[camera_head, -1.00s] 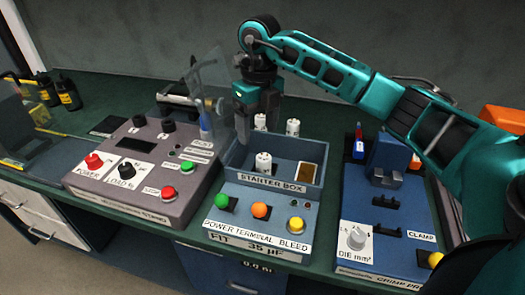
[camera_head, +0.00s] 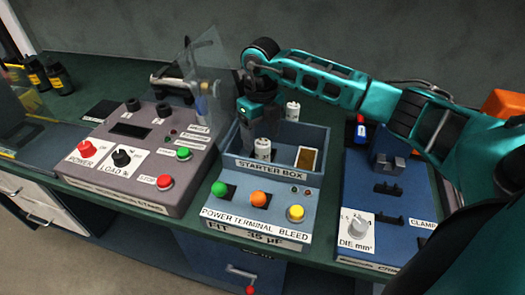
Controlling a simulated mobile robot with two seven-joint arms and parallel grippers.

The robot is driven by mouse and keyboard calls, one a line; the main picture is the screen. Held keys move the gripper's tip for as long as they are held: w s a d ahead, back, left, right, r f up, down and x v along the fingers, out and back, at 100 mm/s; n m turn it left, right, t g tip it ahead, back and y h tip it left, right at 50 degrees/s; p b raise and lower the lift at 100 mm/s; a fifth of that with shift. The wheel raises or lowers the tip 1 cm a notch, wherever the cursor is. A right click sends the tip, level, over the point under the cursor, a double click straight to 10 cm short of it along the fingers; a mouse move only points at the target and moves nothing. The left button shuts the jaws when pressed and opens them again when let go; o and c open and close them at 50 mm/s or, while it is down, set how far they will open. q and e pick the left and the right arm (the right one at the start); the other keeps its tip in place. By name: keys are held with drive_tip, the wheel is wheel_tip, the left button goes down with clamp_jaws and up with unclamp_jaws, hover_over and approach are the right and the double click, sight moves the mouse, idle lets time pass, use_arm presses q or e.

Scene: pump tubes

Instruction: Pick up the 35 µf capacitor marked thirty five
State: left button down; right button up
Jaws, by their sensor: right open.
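The starter box (camera_head: 310,170) stands in the middle of the bench, with a "FIT 35 µF" label on its front. A white cylindrical capacitor (camera_head: 263,149) stands upright in its open tray, and another white capacitor (camera_head: 292,111) stands behind the tray. Their markings are too small to read. My right gripper (camera_head: 258,132) points down over the left part of the tray, just above and behind the front capacitor. It is open and seems to hold nothing. The gripper hides the spot behind it. My left gripper is not in view.
A grey control panel (camera_head: 130,160) stands to the left, with a clear upright shield (camera_head: 208,65) between it and my gripper. A tan block (camera_head: 306,158) is in the tray. The blue crimp press (camera_head: 385,215) stands to the right, under my right arm.

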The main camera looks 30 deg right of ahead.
sight(262, 143)
wheel_tip(262, 143, down, 3)
drive_tip(key=shift+s+f, duration=0.15)
drive_tip(key=shift+f, duration=0.05)
drive_tip(key=c, duration=1.2)
drive_tip(key=shift+o, duration=0.2)
drive_tip(key=shift+r, duration=0.1)
